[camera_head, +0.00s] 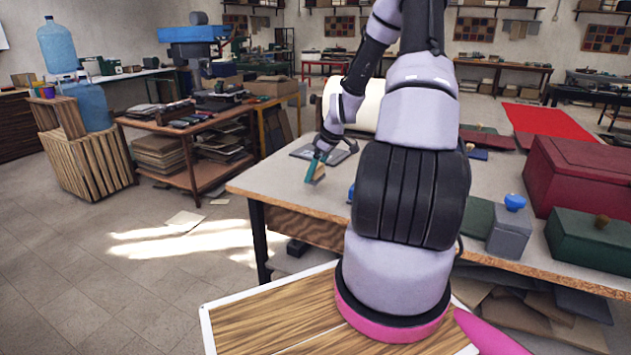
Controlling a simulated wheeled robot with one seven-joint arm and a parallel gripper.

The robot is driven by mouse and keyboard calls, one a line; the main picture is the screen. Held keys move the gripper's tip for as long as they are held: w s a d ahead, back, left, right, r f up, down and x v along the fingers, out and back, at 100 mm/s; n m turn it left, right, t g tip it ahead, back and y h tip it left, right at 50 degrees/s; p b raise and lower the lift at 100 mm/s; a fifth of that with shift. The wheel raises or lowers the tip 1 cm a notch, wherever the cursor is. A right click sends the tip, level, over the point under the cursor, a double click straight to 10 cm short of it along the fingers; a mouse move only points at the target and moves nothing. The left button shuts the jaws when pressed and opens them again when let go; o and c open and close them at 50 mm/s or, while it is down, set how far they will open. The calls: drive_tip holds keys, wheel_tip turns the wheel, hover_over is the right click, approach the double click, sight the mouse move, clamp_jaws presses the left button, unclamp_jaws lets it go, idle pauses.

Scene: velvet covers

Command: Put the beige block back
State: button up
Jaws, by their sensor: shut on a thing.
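My gripper (317,164) reaches over the far left part of the worktable (270,181), pointing down. It is shut on the small beige block (320,172), which shows just beside a teal strip at the fingers. The block is tilted and close to the tabletop near its left edge; I cannot tell whether it touches. A dark flat tray or plate (341,154) lies just behind the gripper. My arm hides the middle of the table.
On the right of the table stand a grey box with a blue knob (510,228), a green box (592,240) and a large dark red box (580,176). A white roll (368,105) and red cloth (548,123) lie behind. A wooden shelf table (190,140) stands at left.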

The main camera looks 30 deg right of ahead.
drive_tip(key=shift+f, duration=1.7)
drive_tip(key=shift+f, duration=0.1)
drive_tip(key=o, duration=1.1)
drive_tip(key=v, duration=1.2)
wheel_tip(320, 180, up, 17)
drive_tip(key=m+h, duration=0.3)
drive_tip(key=m, duration=0.2)
hover_over(315, 179)
drive_tip(key=s+a, duration=0.6)
drive_tip(key=s, duration=0.3)
drive_tip(key=s+a+r+m+t, duration=0.1)
drive_tip(key=s+a+r+m, duration=0.1)
drive_tip(key=s, duration=0.3)
drive_tip(key=s+a+r+m+t+y, duration=0.1)
drive_tip(key=s+a+r+m, duration=0.1)
drive_tip(key=s+a+r, duration=0.1)
drive_tip(key=s+a+r+m+t+y, duration=0.1)
drive_tip(key=s+a+r+m, duration=0.1)
drive_tip(key=s+r, duration=0.3)
drive_tip(key=shift+s+a+r+m, duration=0.2)
drive_tip(key=shift+s, duration=0.25)
drive_tip(key=shift+s+a+r+m, duration=0.15)
drive_tip(key=shift+s+r+m, duration=0.05)
drive_tip(key=shift+s, duration=0.2)
